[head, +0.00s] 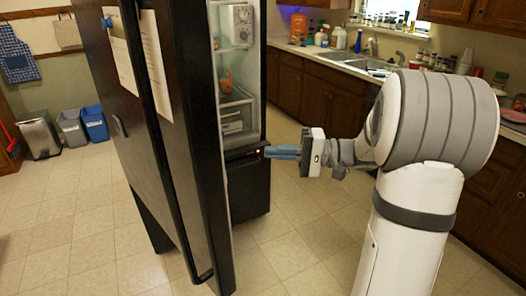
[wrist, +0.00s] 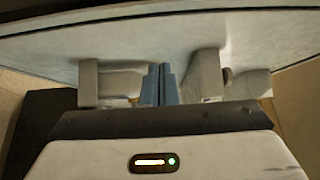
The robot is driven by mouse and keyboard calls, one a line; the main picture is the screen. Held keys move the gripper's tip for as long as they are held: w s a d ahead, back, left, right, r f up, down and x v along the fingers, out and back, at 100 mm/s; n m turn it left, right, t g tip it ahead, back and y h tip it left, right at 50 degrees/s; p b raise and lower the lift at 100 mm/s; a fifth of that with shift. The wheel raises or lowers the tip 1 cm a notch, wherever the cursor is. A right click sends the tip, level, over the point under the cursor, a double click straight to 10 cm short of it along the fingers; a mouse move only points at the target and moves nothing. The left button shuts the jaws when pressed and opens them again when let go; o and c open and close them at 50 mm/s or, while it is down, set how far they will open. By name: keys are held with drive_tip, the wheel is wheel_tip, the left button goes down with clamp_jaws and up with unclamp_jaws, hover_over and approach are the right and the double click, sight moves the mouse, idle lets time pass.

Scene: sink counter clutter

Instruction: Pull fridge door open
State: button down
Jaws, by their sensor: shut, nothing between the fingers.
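The black fridge door (head: 190,120) stands ajar in the head view, with a long vertical handle on its outer face. Behind it the lit interior (head: 236,70) shows, with shelves and a few items. My gripper (head: 268,152) is at the opening, to the right of the door's edge and low by the bottom of the lit interior. Its blue fingers are shut together with nothing between them. In the wrist view my gripper (wrist: 160,70) points at a pale, smooth panel (wrist: 130,38) spanning the top. I cannot tell whether the fingertips touch it. The handle is not in the wrist view.
Papers (head: 157,60) hang on the fridge's front. A counter with a sink (head: 372,66) and cluttered items runs along the right and back. Bins (head: 95,123) stand at the far left wall. The tiled floor (head: 90,225) in front of the fridge is clear.

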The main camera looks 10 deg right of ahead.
drive_tip(key=s+p+x, duration=0.2)
drive_tip(key=p+x, duration=0.1)
drive_tip(key=x, duration=0.7)
drive_tip(key=shift+s+a, duration=0.3)
drive_tip(key=shift+a, duration=0.35)
